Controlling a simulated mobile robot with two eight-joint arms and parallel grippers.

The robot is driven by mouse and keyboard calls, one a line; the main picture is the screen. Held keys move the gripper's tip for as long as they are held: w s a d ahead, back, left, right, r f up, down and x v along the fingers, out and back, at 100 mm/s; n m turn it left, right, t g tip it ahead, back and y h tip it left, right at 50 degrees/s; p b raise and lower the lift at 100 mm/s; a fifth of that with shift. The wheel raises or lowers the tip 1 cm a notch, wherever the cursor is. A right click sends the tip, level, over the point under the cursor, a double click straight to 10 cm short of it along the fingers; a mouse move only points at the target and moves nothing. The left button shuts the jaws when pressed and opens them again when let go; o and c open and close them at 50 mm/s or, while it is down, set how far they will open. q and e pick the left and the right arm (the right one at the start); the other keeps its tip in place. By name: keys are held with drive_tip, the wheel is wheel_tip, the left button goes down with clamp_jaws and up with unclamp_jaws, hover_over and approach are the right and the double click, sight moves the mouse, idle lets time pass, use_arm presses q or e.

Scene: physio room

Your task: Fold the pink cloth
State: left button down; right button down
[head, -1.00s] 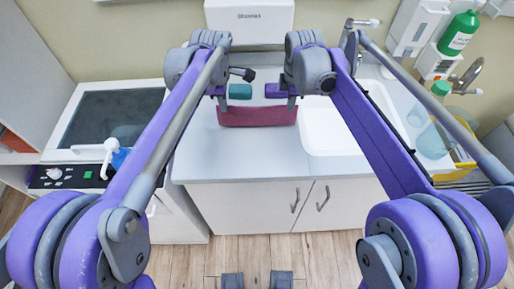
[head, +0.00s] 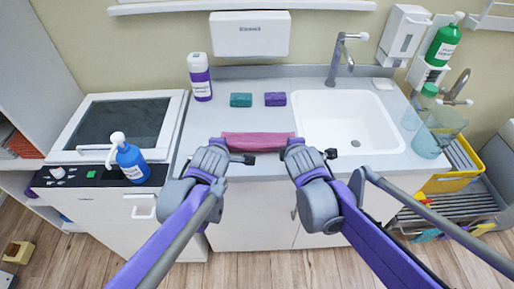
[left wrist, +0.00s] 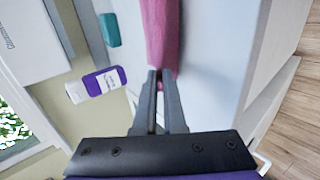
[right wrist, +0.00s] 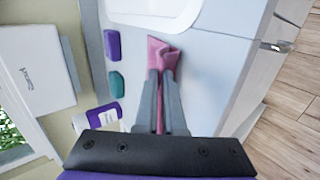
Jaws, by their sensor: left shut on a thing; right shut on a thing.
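The pink cloth (head: 258,140) is a narrow strip stretched between my two grippers at the front of the grey counter, left of the sink. My left gripper (head: 226,144) is shut on its left end; in the left wrist view the cloth (left wrist: 160,35) runs away from the fingertips (left wrist: 158,75). My right gripper (head: 290,145) is shut on its right end; in the right wrist view the cloth (right wrist: 162,52) shows folded layers at the fingertips (right wrist: 162,75). I cannot tell whether the cloth touches the counter.
A teal sponge (head: 241,100) and a purple sponge (head: 275,99) lie behind the cloth. A white and purple canister (head: 200,78) stands at back left. The white sink (head: 350,120) is at right. A blue spray bottle (head: 130,160) stands at left.

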use_arm(q)
drive_tip(key=shift+f, duration=0.3)
use_arm(e)
drive_tip(key=shift+f, duration=0.3)
use_arm(q)
drive_tip(key=shift+s+t, duration=0.1)
drive_tip(key=shift+t, duration=0.2)
use_arm(e)
drive_tip(key=shift+s+t, duration=0.1)
drive_tip(key=shift+t, duration=0.2)
use_arm(q)
drive_tip(key=c, duration=1.2)
unclamp_jaws()
use_arm(e)
drive_tip(key=c, duration=1.2)
unclamp_jaws()
drive_tip(key=shift+c, duration=0.2)
use_arm(q)
drive_tip(key=o, duration=0.5)
use_arm(e)
drive_tip(key=o, duration=0.5)
